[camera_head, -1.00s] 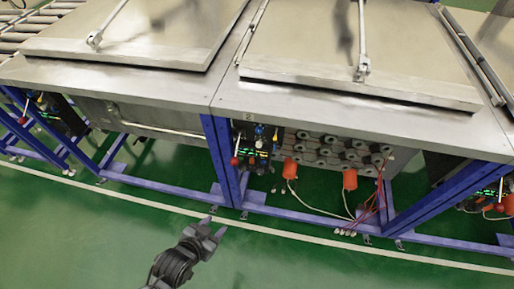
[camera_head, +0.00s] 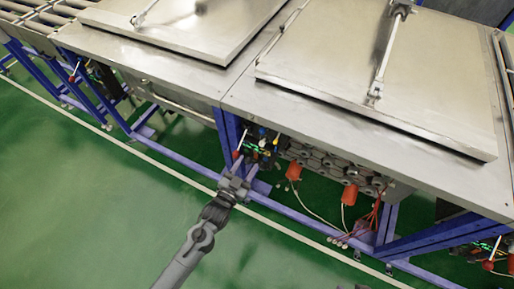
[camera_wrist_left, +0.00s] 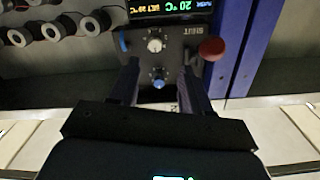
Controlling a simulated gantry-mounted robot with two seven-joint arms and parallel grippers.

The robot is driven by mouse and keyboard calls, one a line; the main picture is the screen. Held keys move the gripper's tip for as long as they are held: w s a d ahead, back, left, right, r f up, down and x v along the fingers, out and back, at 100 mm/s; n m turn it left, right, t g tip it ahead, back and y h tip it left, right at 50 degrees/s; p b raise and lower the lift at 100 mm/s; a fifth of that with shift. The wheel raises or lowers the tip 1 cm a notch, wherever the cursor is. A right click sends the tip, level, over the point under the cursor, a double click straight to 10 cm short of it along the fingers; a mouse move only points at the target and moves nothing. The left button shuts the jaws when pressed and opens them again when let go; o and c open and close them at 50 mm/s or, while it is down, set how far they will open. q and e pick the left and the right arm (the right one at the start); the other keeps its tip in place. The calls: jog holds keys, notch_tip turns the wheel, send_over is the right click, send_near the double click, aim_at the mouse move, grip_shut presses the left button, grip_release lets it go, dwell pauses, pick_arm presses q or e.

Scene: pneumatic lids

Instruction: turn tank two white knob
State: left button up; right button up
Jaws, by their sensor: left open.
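Tank two's dark control panel (camera_head: 262,146) is under the front edge of the steel tank in the head view. My left gripper (camera_head: 245,168) is open in front of the panel, with nothing held. Contact cannot be told. My right gripper is not in view.
A red ball (camera_wrist_left: 211,48) and a blue lever (camera_wrist_left: 123,42) flank the knobs. A lit display (camera_wrist_left: 168,8) shows 20 °C. Blue frame legs (camera_head: 228,135) stand beside the panel; orange cylinders (camera_head: 293,171) and red hoses hang nearby. The green floor (camera_head: 90,200) in front is clear.

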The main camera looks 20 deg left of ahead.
aim_at(261, 145)
pick_arm(q)
jog(key=w, duration=0.3)
jog(key=w+d+b, duration=0.1)
jog(key=w, duration=0.3)
jog(key=shift+d, duration=0.15)
jog(key=shift+w+d+b, duration=0.2)
jog(key=shift+w+b, duration=0.1)
jog(key=shift+w, duration=0.45)
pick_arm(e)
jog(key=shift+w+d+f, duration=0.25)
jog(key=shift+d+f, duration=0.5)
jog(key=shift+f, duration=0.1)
pick_arm(q)
grip_shut()
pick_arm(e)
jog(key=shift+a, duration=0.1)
pick_arm(q)
jog(key=shift+r, duration=0.1)
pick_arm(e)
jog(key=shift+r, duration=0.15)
